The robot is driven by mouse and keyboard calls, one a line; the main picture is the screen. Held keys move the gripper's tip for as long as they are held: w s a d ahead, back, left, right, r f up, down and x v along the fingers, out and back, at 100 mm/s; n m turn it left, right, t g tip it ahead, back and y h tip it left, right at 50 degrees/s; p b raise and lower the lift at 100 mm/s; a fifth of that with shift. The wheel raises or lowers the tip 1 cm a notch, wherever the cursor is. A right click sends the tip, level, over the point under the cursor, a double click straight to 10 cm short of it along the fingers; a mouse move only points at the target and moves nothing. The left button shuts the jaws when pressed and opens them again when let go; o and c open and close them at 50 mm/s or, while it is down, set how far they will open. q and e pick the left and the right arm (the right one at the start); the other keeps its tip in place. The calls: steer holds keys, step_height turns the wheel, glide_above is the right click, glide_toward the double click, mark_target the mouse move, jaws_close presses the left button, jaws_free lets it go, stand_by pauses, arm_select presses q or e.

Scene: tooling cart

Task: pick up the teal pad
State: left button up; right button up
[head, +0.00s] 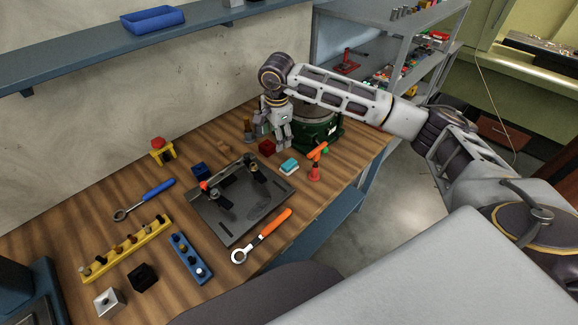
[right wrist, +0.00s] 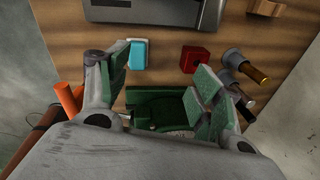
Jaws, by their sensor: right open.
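The teal pad (head: 289,166), a small teal block with a white layer, lies flat on the wooden bench near the right corner of the dark plate. It also shows in the right wrist view (right wrist: 137,56), just beyond the tip of the left-hand finger. My right gripper (head: 276,140) is open and empty above the bench, behind the pad and apart from it. In the right wrist view its two green-padded fingers (right wrist: 162,84) stand wide apart. My left gripper is not in view.
A red block (head: 267,147) lies behind the pad. An orange cone-like piece (head: 315,173) stands right of the pad. The dark fixture plate (head: 250,222) lies to the left, with an orange-handled wrench (head: 262,236) in front.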

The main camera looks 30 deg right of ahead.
steer(key=shift+s+d+n+g+h, duration=0.6)
steer(key=shift+s+d+n, duration=0.4)
steer(key=shift+d+n, duration=0.2)
steer(key=shift+f, duration=0.1)
steer(key=p, duration=0.1)
glide_toward(289, 163)
steer(key=shift+d+f, duration=0.2)
steer(key=shift+f, duration=1.05)
steer(key=shift+d+f, duration=0.2)
steer(key=shift+f, duration=1.05)
steer(key=shift+f, duration=0.1)
